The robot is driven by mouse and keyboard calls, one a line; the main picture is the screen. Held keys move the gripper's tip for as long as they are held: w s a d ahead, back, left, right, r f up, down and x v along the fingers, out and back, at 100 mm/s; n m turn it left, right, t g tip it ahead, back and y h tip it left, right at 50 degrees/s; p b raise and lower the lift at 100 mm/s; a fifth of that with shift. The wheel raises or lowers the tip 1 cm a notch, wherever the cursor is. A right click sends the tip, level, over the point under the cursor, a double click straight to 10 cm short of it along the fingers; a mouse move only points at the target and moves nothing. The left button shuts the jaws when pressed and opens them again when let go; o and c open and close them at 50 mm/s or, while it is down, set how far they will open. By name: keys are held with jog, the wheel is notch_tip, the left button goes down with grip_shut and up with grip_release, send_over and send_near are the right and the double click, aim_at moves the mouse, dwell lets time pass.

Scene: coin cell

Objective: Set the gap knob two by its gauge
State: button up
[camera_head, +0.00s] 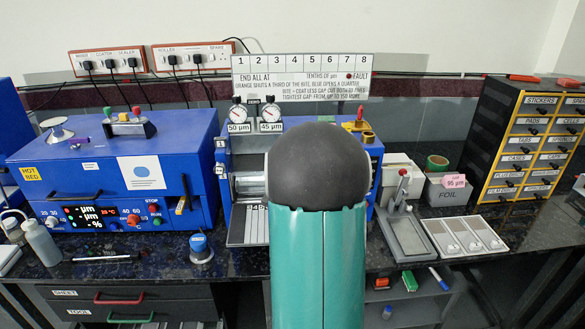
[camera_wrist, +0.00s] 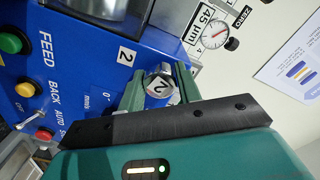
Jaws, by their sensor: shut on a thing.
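The gap knob two (camera_wrist: 158,84), a metal knob marked "2", sits on the blue machine front beside a white "2" label (camera_wrist: 126,56) in the wrist view. My gripper (camera_wrist: 160,90) is shut on it, with one green finger on each side. The gauge with the "45 µm" tag (camera_wrist: 203,25) is at the upper right of the wrist view, tilted, with a red needle. In the head view this gauge (camera_head: 271,112) stands on top of the machine, right of the "50 µm" gauge (camera_head: 238,112). My arm hides the knob and gripper there.
Feed and auto buttons (camera_wrist: 11,43) are on the panel at left in the wrist view. In the head view a blue hot-bed machine (camera_head: 110,165) stands left and a drawer cabinet (camera_head: 530,140) right. A placard (camera_head: 300,78) is behind the gauges.

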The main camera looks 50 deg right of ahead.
jog(key=shift+n, duration=0.6)
jog(key=o, duration=1)
jog(key=shift+s, duration=0.1)
jog(key=v, duration=1.3)
jog(key=shift+s+a, duration=0.2)
jog(key=shift+a, duration=0.05)
jog(key=shift+w, duration=0.1)
